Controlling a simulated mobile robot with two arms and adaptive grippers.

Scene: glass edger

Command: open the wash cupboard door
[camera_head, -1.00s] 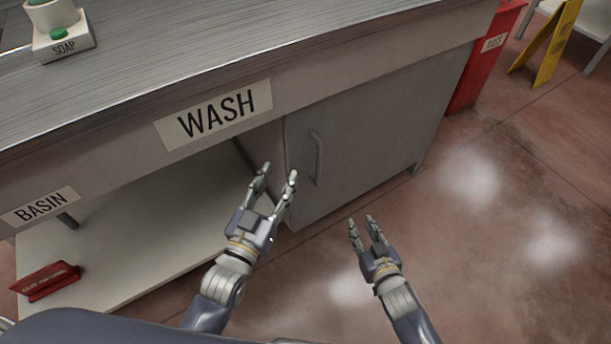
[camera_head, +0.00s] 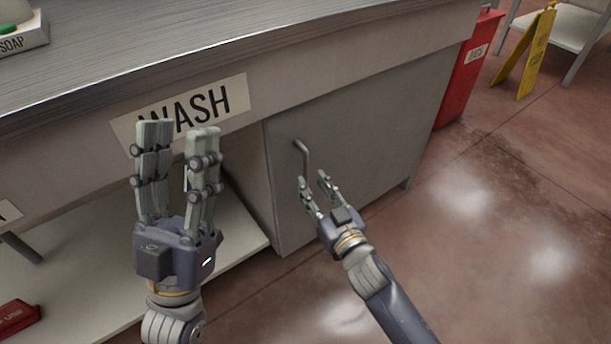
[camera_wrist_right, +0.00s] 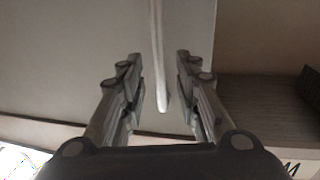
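The grey wash cupboard door (camera_head: 375,125) is closed under the counter, below and right of the WASH label (camera_head: 200,108). Its bar handle (camera_head: 301,152) is upright near the door's left edge; its lower part is hidden behind my right fingers in the head view. My right gripper (camera_head: 316,188) is open at the handle. In the right wrist view the handle (camera_wrist_right: 158,60) runs down between the open fingers (camera_wrist_right: 155,65), with gaps on both sides. My left gripper (camera_head: 178,135) is open and empty, raised in front of the counter and covering part of the label.
The steel counter top (camera_head: 250,30) overhangs the cupboard. An open shelf (camera_head: 90,260) with a red item (camera_head: 18,315) lies at left. A red bin (camera_head: 465,75) and a yellow floor sign (camera_head: 525,55) stand at right. The floor before the door is clear.

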